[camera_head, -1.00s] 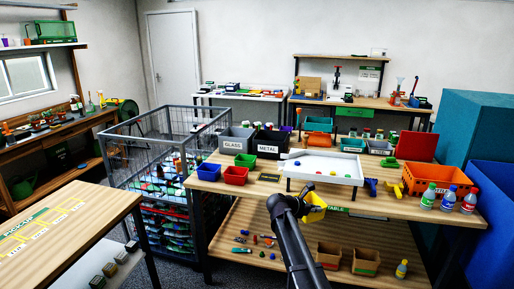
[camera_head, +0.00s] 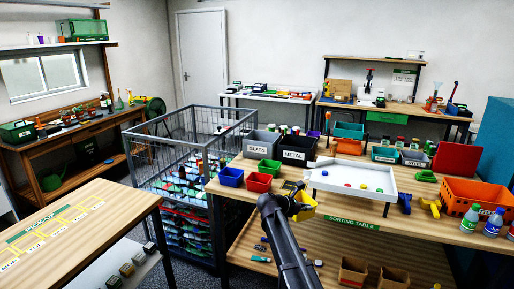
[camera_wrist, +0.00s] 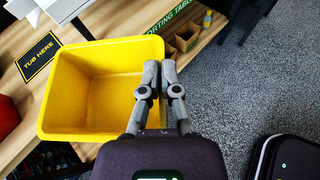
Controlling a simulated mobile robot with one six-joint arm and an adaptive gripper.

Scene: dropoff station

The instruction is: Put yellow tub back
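The yellow tub (camera_wrist: 95,85) fills the left of the wrist view. It is empty, with its open top toward the camera. My gripper (camera_wrist: 163,75) is shut on the tub's right wall, with its fingers close together at the rim. In the head view the yellow tub (camera_head: 305,207) shows beside my gripper (camera_head: 296,203), at the front edge of the sorting table (camera_head: 395,240). A black "TUB HERE" sign (camera_wrist: 39,57) with a yellow border lies on the table, left of the tub in the wrist view; the tub's underside is hidden.
A red bin (camera_head: 259,183), a blue bin (camera_head: 231,177) and a green bin (camera_head: 270,166) stand left of the sign area. A white tray (camera_head: 352,183) on legs stands to the right. A wire cage (camera_head: 175,150) flanks the table's left end.

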